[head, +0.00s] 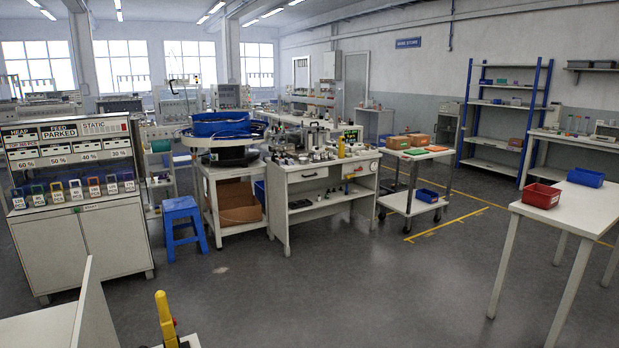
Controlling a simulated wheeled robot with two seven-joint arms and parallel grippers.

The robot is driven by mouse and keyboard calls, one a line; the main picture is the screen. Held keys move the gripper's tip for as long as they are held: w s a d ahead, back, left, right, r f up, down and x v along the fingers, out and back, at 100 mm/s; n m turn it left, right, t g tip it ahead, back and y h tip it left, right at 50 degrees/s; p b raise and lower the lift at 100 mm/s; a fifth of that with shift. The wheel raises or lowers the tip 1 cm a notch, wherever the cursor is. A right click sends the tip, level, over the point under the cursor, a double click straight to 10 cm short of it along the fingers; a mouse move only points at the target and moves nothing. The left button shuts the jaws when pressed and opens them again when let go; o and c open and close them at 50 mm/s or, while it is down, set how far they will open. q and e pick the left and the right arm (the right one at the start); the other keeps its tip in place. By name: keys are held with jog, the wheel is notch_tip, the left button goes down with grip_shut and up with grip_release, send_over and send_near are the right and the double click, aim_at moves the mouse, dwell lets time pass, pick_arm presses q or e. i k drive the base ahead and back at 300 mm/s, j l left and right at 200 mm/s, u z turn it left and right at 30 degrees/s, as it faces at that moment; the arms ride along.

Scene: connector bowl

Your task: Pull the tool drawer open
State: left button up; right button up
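The likely tool drawer (309,174) is the pale front panel under the top of the white workbench (300,225) in the middle of the room. It carries a small dark handle and looks flush with the bench, though it is small at this distance. Below it the bench has an open shelf with small items. Neither of my grippers shows in the head view. The bench stands well ahead of me across the floor.
A blue stool (182,220) and a bowl feeder stand (208,190) are left of the bench. A cart (408,200) stands to its right. A white table (570,210) with a red bin (541,195) is at the right. A yellow object (166,318) stands close at the bottom. The middle floor is clear.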

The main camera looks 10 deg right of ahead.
aim_at(293, 177)
jog(key=l+z, duration=0.15)
jog(key=z, duration=0.7)
jog(key=i+l, duration=0.2)
jog(key=l, duration=0.15)
jog(key=i+l, duration=0.15)
jog(key=l, duration=0.25)
jog(key=i+l, duration=0.2)
jog(key=l, duration=0.15)
jog(key=i+l, duration=0.2)
jog(key=l, duration=0.2)
jog(key=i+l+u, duration=0.1)
jog(key=i+u, duration=0.3)
jog(key=i+l+u, duration=0.35)
jog(key=i, duration=0.25)
jog(key=i+j+u, duration=0.1)
jog(key=i, duration=0.6)
jog(key=i+j+u, duration=0.1)
jog(key=i, duration=0.6)
